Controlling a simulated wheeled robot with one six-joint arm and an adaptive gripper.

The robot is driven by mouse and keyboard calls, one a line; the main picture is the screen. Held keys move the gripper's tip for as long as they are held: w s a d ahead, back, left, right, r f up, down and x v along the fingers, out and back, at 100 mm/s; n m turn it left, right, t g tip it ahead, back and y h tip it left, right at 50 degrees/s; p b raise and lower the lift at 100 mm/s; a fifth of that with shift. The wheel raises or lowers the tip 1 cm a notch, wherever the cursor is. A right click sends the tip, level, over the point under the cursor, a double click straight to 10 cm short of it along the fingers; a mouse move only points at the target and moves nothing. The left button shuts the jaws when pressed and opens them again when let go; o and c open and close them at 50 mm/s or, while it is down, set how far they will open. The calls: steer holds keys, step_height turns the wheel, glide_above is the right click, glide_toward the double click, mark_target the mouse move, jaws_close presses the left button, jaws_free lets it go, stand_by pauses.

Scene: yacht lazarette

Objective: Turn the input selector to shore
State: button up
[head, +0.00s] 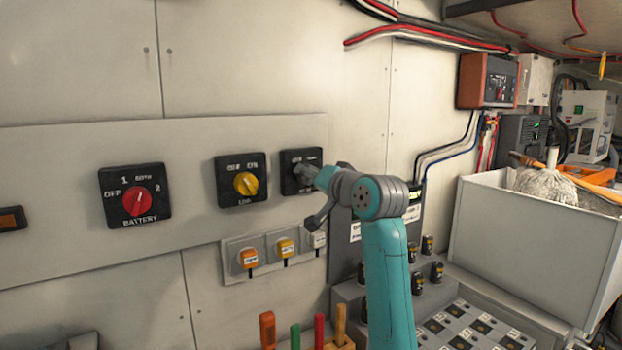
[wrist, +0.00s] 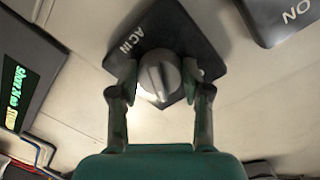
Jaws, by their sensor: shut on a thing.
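The input selector (head: 293,158) is a black square plate at the right end of the grey panel, partly hidden by my gripper in the head view. In the wrist view its plate (wrist: 147,40) reads "AC IN" and carries a round grey knob (wrist: 158,78) with a raised grip bar. My gripper (head: 312,175) reaches the selector from the right. In the wrist view my gripper (wrist: 160,82) has one finger on each side of the knob, shut on it. Most position labels are hidden, so I cannot tell which one the knob points at.
A yellow-knob switch (head: 243,180) and a red-knob battery switch (head: 136,197) sit to the left. Small capped switches (head: 285,247) lie below. Upright tool handles (head: 319,328) stand under the panel. A white bin (head: 530,245) is at right. A dark display (wrist: 22,85) shows green text.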

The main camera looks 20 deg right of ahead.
stand_by(0.4)
steer(key=o, duration=1.2)
steer(key=shift+c, duration=0.2)
steer(key=v, duration=1.2)
